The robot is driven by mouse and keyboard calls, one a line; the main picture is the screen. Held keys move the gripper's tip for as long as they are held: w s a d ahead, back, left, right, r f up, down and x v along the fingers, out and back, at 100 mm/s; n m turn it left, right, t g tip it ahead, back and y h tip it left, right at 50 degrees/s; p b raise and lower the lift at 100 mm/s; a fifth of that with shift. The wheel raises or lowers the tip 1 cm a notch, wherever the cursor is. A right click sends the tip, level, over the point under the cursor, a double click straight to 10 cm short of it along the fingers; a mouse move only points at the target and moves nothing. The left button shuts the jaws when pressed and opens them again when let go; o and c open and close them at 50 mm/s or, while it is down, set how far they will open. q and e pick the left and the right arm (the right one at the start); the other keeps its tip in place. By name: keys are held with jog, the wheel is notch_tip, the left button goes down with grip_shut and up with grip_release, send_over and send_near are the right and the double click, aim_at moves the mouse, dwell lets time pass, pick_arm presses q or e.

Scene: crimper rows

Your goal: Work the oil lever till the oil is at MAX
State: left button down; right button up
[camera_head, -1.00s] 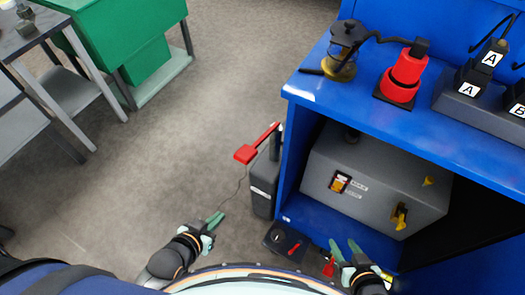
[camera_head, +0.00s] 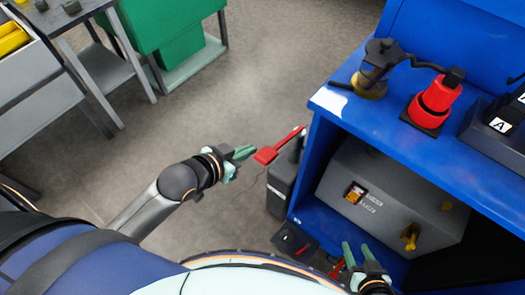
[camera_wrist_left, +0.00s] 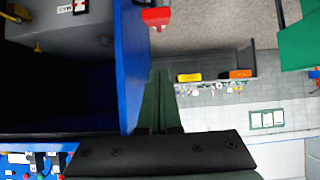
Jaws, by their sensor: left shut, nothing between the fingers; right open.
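A lever with a red flat end (camera_head: 266,155) slopes up to the right to a narrow dark grey box (camera_head: 281,188) on the floor beside the blue bench. The lever's red end also shows at the top of the left wrist view (camera_wrist_left: 156,18). A glass jar of amber oil (camera_head: 370,84) with a black top stands on the bench; its level marks are too small to read. My left gripper (camera_head: 251,151) is shut and empty, just left of the red end in the head view, apparently apart from it. My right gripper (camera_head: 357,244) is open and empty by the bench's lower shelf.
The blue bench (camera_head: 330,108) holds a red and black device (camera_head: 436,101) on top and a large grey box (camera_head: 380,200) below. A black plate with a red lever (camera_head: 294,241) lies at the bench foot.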

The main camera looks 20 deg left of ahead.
pick_arm(q)
send_over(262, 157)
jog(key=w, duration=0.2)
jog(key=f, duration=0.5)
jog(key=shift+s+d+f+b, duration=0.1)
jog(key=shift+s+d+b, duration=0.05)
jog(key=shift+d+b, duration=0.2)
jog(key=shift+s+a+f, duration=0.1)
jog(key=shift+s+f, duration=0.2)
jog(key=shift+f, duration=0.35)
jog(key=shift+s+a+f, duration=0.1)
jog(key=shift+s+f, duration=0.2)
jog(key=shift+f, duration=0.3)
jog(key=shift+s+a+f, duration=0.1)
jog(key=shift+s+f, duration=0.15)
jog(key=shift+f, duration=0.3)
